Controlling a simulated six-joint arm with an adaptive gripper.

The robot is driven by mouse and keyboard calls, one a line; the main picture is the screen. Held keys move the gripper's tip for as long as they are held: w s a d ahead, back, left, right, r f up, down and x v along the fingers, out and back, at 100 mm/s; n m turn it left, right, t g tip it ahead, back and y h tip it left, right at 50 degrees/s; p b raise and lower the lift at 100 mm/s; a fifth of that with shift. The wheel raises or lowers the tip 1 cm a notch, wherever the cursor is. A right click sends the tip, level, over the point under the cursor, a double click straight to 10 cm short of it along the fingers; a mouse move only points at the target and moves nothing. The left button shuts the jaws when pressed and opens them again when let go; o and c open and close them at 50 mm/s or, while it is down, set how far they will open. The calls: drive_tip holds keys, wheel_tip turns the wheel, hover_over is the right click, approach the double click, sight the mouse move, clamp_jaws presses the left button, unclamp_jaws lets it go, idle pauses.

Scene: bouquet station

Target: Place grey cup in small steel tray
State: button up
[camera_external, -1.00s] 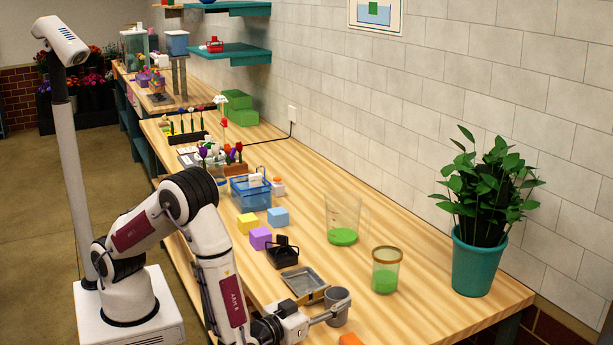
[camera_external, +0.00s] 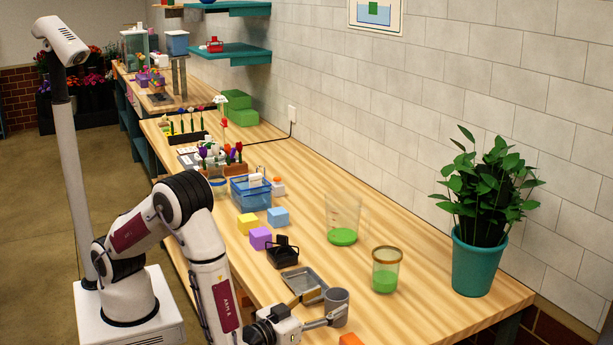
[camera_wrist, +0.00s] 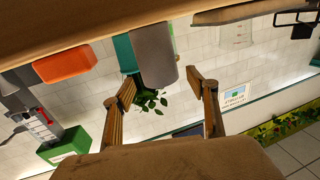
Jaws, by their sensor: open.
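The grey cup (camera_external: 337,301) stands upright on the table close beside the small steel tray (camera_external: 310,279), at its lower right. The tray is empty where it shows. My gripper (camera_external: 331,305) is open at the cup, with one finger on the tray side and the other on the near side. In the wrist view, which is upside down, the cup (camera_wrist: 153,52) shows between and just past the two open fingertips (camera_wrist: 161,78). I cannot tell whether a finger touches it.
An orange block (camera_external: 350,339) lies near the cup; it also shows in the wrist view (camera_wrist: 65,65).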

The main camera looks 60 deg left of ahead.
drive_tip(key=s, duration=0.3)
drive_tip(key=shift+s+d+f, duration=0.1)
drive_tip(key=shift+d+f, duration=0.05)
drive_tip(key=shift+f, duration=0.2)
drive_tip(key=shift+v, duration=1.3)
drive_tip(key=shift+o, duration=0.4)
drive_tip(key=shift+w+d+r, duration=0.2)
drive_tip(key=shift+w, duration=0.05)
drive_tip(key=shift+w, duration=0.1)
drive_tip(key=shift+x, duration=1.2)
drive_tip(key=shift+w, duration=0.1)
